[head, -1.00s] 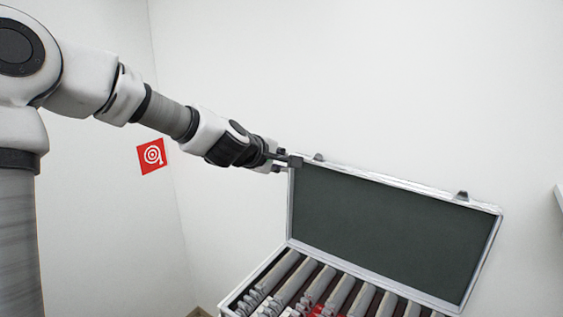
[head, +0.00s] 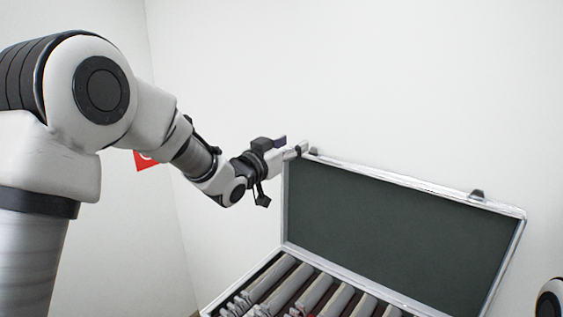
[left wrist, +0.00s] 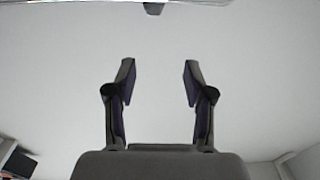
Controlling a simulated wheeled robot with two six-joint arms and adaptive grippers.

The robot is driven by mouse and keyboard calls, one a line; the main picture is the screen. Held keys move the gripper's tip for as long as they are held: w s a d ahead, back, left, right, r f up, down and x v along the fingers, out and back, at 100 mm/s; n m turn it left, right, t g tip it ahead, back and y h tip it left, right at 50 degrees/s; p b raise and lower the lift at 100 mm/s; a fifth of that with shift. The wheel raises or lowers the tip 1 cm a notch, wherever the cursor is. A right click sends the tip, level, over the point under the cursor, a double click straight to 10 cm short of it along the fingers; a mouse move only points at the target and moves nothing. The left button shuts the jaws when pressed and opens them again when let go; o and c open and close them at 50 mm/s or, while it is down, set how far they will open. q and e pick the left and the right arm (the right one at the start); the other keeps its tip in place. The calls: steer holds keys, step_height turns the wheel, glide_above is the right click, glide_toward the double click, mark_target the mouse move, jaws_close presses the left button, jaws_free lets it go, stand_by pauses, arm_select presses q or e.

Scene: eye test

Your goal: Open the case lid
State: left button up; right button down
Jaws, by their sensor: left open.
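The case stands at the right of the head view. Its lid (head: 400,225) is raised upright, with a dark inner panel and a silver frame. My left gripper (head: 291,146) is at the lid's upper left corner in the head view, and I cannot tell if it touches the lid. In the left wrist view, the left gripper (left wrist: 158,82) is open, with nothing between its two fingers. My right gripper is not in view.
Several grey items in rows (head: 300,290) lie in the case base, cut off by the lower edge. Latches (head: 477,195) sit on the lid's top edge. White walls stand behind, with a red sign (head: 146,160) partly hidden by my arm.

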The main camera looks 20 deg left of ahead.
mark_target(313, 149)
arm_select(q)
steer(key=shift+g, duration=0.3)
steer(key=w+d+f+p, duration=0.1)
steer(key=w, duration=0.1)
steer(key=w+d+f+p, duration=0.1)
steer(key=w, duration=0.1)
steer(key=w+d+f+p, duration=0.1)
steer(key=w, duration=0.2)
steer(key=shift+d+f, duration=0.15)
steer(key=shift+f, duration=0.15)
steer(key=shift+s+a+r, duration=0.15)
steer(key=shift+s+a, duration=0.05)
steer(key=shift+d, duration=0.1)
jaws_close()
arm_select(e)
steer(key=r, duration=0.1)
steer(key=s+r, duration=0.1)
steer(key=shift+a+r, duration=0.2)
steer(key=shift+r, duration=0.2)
